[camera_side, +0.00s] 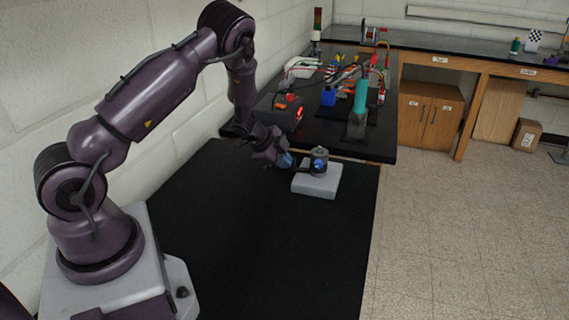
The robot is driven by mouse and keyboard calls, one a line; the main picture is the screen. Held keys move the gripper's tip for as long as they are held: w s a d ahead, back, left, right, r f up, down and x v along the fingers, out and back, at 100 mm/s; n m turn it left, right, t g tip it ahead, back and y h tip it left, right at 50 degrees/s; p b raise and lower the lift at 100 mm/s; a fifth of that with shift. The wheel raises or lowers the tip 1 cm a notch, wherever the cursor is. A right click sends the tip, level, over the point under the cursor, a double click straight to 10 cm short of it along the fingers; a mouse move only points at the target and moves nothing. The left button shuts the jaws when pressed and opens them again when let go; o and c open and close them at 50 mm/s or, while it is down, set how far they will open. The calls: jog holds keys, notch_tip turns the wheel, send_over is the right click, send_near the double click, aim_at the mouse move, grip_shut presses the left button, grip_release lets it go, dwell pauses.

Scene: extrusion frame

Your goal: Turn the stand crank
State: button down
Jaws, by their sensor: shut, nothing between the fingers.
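The stand (318,184) is a pale grey block on the black table, with a dark grey cylinder (319,155) upright on it. A blue round part shows on the cylinder's front; I cannot tell for sure which part is the crank. My gripper (287,161) is just left of the cylinder, at about its height, with bluish fingertips pointing right. It is shut and empty. A small dark piece lies between the fingertips and the cylinder; whether they touch cannot be told at this size.
The black table (250,260) is clear in front of the stand. Behind it, a second black bench holds a green-topped device (360,98), a blue block (328,96), a dark box (285,110) and several cables. Open floor (450,230) lies to the right.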

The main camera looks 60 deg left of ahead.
jog(key=shift+w+a, duration=0.25)
jog(key=shift+a, duration=0.45)
dwell(0.5)
jog(key=s+d, duration=0.1)
jog(key=s, duration=0.1)
jog(key=s+d, duration=0.1)
jog(key=shift+s+d, duration=0.1)
jog(key=shift+s, duration=0.3)
jog(key=s+a+r+n+g+y, duration=0.2)
jog(key=s+r+n+g+y, duration=0.25)
jog(key=s+r+n, duration=0.7)
jog(key=s+d+r+m+t+h, duration=0.1)
jog(key=s+d+r, duration=0.3)
jog(key=d+r, duration=0.5)
jog(key=s+d+r+m+t+h, duration=0.1)
jog(key=s+d+r+h, duration=0.2)
jog(key=d+r, duration=0.6)
jog(key=s+d, duration=0.1)
jog(key=d, duration=0.5)
jog(key=shift+s+d+t, duration=0.2)
jog(key=shift+s+t, duration=0.1)
jog(key=shift+t, duration=0.05)
